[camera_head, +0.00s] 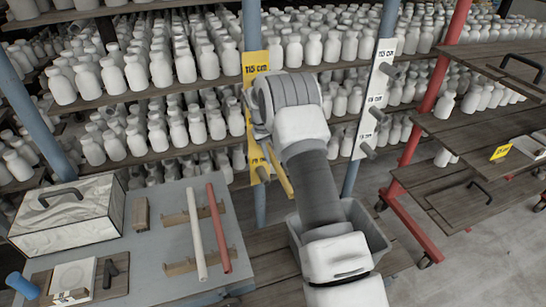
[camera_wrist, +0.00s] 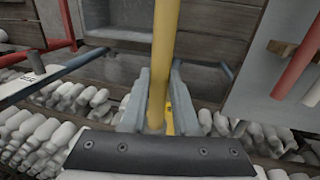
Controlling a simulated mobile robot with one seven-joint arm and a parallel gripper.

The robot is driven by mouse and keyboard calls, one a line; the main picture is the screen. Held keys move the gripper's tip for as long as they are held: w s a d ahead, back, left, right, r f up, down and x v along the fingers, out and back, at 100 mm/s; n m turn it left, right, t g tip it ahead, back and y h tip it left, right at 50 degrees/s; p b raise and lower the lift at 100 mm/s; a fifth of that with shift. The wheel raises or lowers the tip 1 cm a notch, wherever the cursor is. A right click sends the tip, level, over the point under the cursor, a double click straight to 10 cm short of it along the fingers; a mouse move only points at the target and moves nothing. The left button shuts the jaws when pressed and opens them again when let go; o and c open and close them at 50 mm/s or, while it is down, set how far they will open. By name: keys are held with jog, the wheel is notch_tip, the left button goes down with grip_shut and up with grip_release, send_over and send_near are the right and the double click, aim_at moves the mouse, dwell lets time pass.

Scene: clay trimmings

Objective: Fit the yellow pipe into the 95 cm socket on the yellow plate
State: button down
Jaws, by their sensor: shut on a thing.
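The yellow pipe (camera_wrist: 166,40) runs up the middle of the wrist view between the two grey fingers. My gripper (camera_wrist: 158,85) is shut on it. In the head view a short slanted length of the pipe (camera_head: 281,173) shows beside my arm; the rest is hidden behind my wrist. The yellow plate (camera_head: 256,62) is upright on a blue post, with "115 cm" at its top. My wrist covers its middle. A grey socket (camera_head: 263,174) sticks out near its lower end, close to the pipe. The 95 cm label and its socket cannot be made out. Whether pipe and socket touch is unclear.
A white plate (camera_head: 376,95) with several grey sockets stands right of my arm. Shelves of white bottles (camera_head: 205,60) fill the back. A grey bench (camera_head: 160,220) at left holds a white pipe (camera_head: 198,235) and a red pipe (camera_head: 218,228). A grey bin (camera_head: 365,225) stands below my arm.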

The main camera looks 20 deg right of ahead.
jog(key=shift+w+r, duration=0.1)
jog(key=shift+w, duration=0.1)
jog(key=c, duration=0.6)
grip_release()
jog(key=shift+a+r, duration=0.55)
jog(key=shift+r, duration=2.3)
jog(key=shift+a+r, duration=0.6)
jog(key=shift+r, duration=2.2)
jog(key=shift+a+r, duration=0.55)
jog(key=shift+r, duration=2.3)
